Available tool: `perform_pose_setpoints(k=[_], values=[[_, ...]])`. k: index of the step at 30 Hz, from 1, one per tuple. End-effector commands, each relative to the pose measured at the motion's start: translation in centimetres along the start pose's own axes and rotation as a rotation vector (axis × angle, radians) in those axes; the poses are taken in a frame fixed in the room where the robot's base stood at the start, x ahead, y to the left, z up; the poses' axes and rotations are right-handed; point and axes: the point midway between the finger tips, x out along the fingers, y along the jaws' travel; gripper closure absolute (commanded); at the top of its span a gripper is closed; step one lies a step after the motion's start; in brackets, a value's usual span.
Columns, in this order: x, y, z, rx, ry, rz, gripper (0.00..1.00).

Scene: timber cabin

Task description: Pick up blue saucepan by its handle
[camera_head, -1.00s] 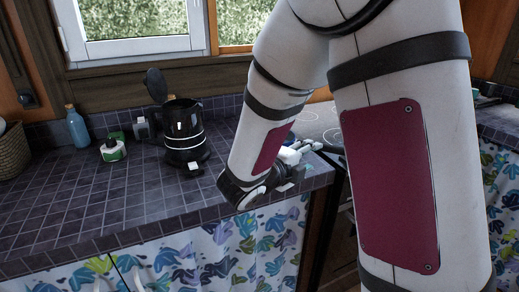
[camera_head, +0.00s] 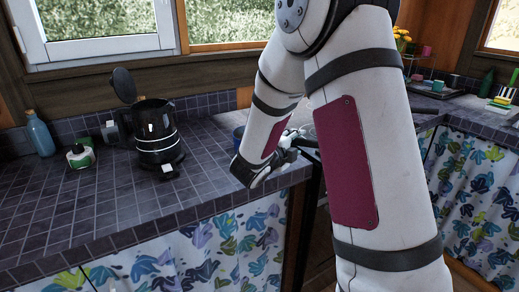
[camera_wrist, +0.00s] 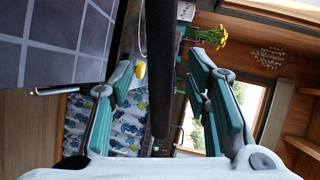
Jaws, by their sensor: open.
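A small part of the blue saucepan (camera_head: 239,132) shows on the counter just left of my forearm in the head view; my arm hides most of it. In the wrist view a long dark bar, which looks like its handle (camera_wrist: 160,70), runs down from the top edge between my fingers. My gripper (camera_wrist: 168,92) is open, with teal pads on both sides of the bar and gaps to each side. In the head view my gripper (camera_head: 290,146) is low over the counter's right end, partly hidden by my arm.
Yellow flowers (camera_wrist: 210,37) show beyond my fingers. The front left counter is clear.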

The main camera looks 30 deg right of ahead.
Motion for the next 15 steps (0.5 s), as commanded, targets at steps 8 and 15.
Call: perform_pose_setpoints(k=[8,15], values=[[2.3,0.0,0.1,0.0,-0.001,-0.001,0.56],[2.3,0.0,0.1,0.0,-0.002,-0.001,0.7]])
